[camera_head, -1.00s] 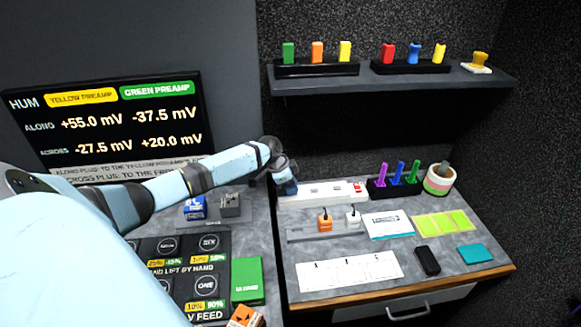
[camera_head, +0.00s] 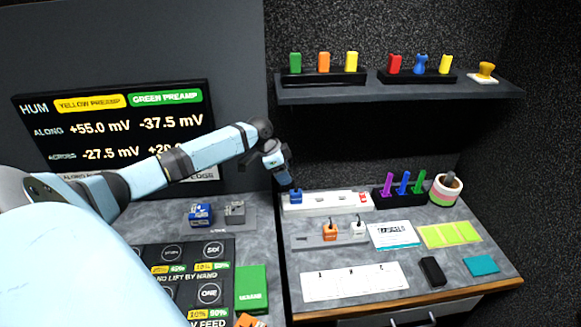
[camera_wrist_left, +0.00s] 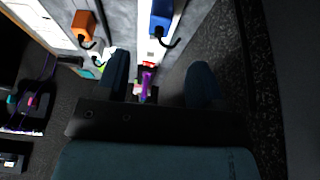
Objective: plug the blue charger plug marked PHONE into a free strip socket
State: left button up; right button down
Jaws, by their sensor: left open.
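The blue plug (camera_head: 296,196) stands upright at the left end of the white power strip (camera_head: 327,207); its marking is too small to read. The plug (camera_wrist_left: 162,17) also shows in the left wrist view, with a dark cord curling from it. It appears seated in a socket. My left gripper (camera_head: 287,183) is open and just above the plug in the head view. In the wrist view its two fingers (camera_wrist_left: 160,78) are apart with nothing between them, and the plug is beyond them. My right gripper is not in view.
An orange plug (camera_head: 331,232) and a white plug (camera_head: 358,227) stand on a grey holder in front of the strip. A red switch sits at the strip's right end. A black rack (camera_head: 401,200) of coloured sticks is beside it. A shelf (camera_head: 400,90) overhangs the back.

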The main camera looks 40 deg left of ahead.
pick_arm(q)
jog(key=v, duration=0.3)
jog(key=shift+s+r, duration=0.1)
jog(key=shift+r, duration=0.15)
dwell(0.4)
jog(key=shift+g, duration=0.6)
jog(key=s+d+f, duration=0.4)
jog(key=s+d, duration=0.1)
jog(key=d, duration=0.2)
jog(key=s+d+f, duration=0.4)
jog(key=s+d, duration=0.1)
jog(key=d, duration=0.3)
jog(key=s+d+f, duration=0.4)
jog(key=s+d, duration=0.1)
jog(key=d, duration=0.3)
jog(key=shift+s+f, duration=0.25)
jog(key=s+d+r+n+t+y, duration=0.1)
jog(key=s+d+r+n, duration=0.2)
jog(key=s, duration=0.5)
jog(key=s+d+r+n+y, duration=0.2)
jog(key=s+d+r+n, duration=0.15)
jog(key=s, duration=0.45)
jog(key=w+d+f+m+t+h+p, duration=0.1)
jog(key=w+d+f+t+h+p, duration=0.2)
jog(key=w+d+f+t+p, duration=0.2)
jog(key=d+t+p, duration=0.2)
jog(key=p, duration=0.1)
jog(key=shift+w+m+t+p, duration=0.3)
jog(key=shift+w+m+p, duration=0.05)
jog(key=shift+w+p, duration=0.05)
